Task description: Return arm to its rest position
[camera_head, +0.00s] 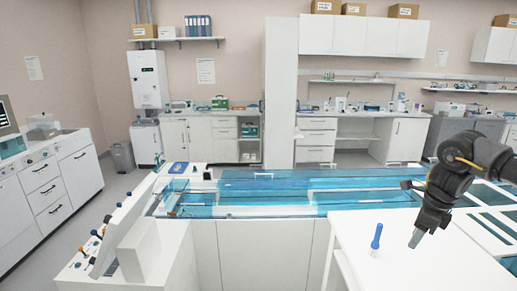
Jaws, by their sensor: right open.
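My right gripper (414,240) hangs over the white table at the right, its fingers pointing down. It is open, and I see nothing between its fingers. A blue-capped tube (377,238) stands upright on the white table, a little left of the gripper and apart from it. My right arm comes in from the right edge. My left arm and gripper are not in view. The blue transparent track bench (270,182) runs across the middle, behind the white table.
The white tabletop (440,266) is clear around the tube. A white console with coloured knobs (95,240) stands at the lower left. Blue glass panels (487,233) lie right of the table. Cabinets and a grey bin (121,158) stand along the walls.

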